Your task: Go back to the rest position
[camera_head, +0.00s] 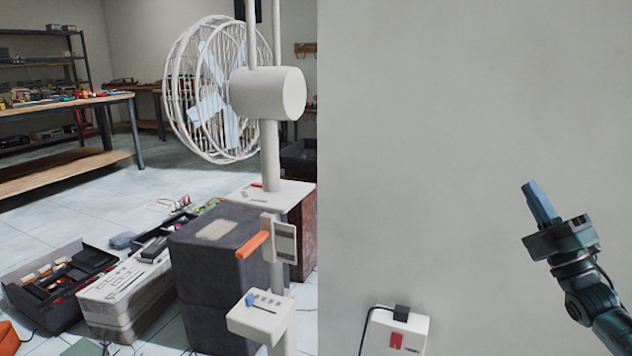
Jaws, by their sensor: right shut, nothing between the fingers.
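My right gripper (538,203) is raised at the right side of the head view, in front of a plain pale wall. Its bluish fingers are together and point up and to the left, with nothing between them. My right arm comes in from the lower right corner. The gripper is apart from everything around it. My left gripper is not in view.
A white fan (266,93) on a pole stands left of the wall edge. Dark boxes (205,255), a grey hi-fi unit (125,288) and an open crate (60,285) crowd the floor. A white box with a red switch (396,340) is below. A workbench (70,102) stands behind.

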